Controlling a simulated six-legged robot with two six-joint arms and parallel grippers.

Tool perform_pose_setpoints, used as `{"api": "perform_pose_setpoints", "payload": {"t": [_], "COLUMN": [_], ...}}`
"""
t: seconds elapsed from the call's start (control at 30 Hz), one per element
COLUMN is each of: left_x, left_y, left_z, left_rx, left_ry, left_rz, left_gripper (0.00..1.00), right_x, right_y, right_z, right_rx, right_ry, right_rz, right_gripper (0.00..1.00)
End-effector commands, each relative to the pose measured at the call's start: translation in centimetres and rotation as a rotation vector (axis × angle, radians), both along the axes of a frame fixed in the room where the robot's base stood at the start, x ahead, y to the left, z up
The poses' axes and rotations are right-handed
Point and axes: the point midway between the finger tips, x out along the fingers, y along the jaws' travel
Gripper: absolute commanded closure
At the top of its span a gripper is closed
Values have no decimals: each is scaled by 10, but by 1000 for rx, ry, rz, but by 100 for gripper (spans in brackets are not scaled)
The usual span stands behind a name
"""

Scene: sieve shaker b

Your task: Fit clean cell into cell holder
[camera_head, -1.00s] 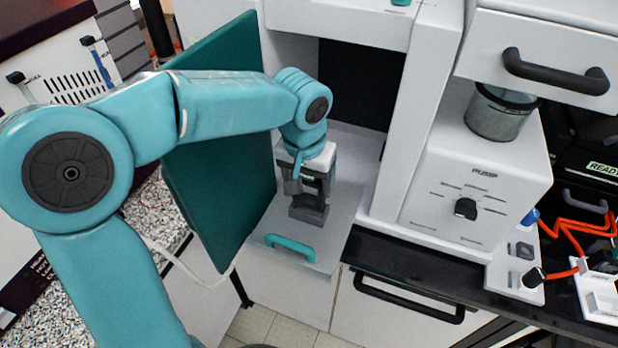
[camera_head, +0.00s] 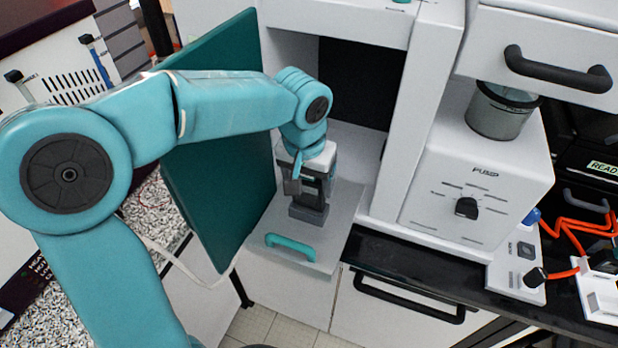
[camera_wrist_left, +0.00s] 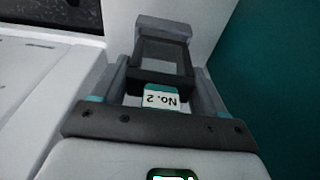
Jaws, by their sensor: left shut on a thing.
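My left gripper (camera_head: 310,188) points down into the open compartment, just over the pull-out shelf. It is shut on the cell, whose teal and white end with an upside-down "No. 2" label (camera_wrist_left: 160,98) shows between the fingers in the left wrist view. A dark frame with a window lies just beyond the label. The grey cell holder (camera_head: 308,213) stands on the shelf directly below the fingers; its grey block also shows in the left wrist view (camera_wrist_left: 164,28). I cannot tell how far the cell sits in the holder. My right gripper is not in view.
The teal door (camera_head: 222,150) stands open close beside my left arm. The shelf (camera_head: 345,225) has a teal handle (camera_head: 290,247) and bare room right of the holder. The white compartment wall and pump unit (camera_head: 475,190) stand to the right.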

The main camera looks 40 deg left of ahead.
Motion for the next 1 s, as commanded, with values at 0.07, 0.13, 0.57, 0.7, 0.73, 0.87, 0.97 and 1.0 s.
{"api": "perform_pose_setpoints", "payload": {"t": [0.07, 0.13, 0.57, 0.7, 0.73, 0.87, 0.97, 1.0], "left_x": [0, 0, 0, 0, 0, 0, 0, 0], "left_y": [0, 0, 0, 0, 0, 0, 0, 0], "left_z": [-3, -5, -16, -19, -20, -23, -26, -27], "left_rx": [0, 0, 0, 0, 0, 0, 0, 0], "left_ry": [-1, -1, 0, 0, -1, 0, 0, 0], "left_rz": [0, 0, 0, 0, 0, 0, 0, 0], "left_gripper": [73, 73, 73, 73, 73, 73, 73, 73], "right_x": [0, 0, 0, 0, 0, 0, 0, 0], "right_y": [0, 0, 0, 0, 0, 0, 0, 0], "right_z": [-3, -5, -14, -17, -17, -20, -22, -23], "right_rx": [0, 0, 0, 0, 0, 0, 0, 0], "right_ry": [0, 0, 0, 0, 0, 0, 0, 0], "right_rz": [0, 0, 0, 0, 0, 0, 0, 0], "right_gripper": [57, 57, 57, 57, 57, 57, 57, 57]}}
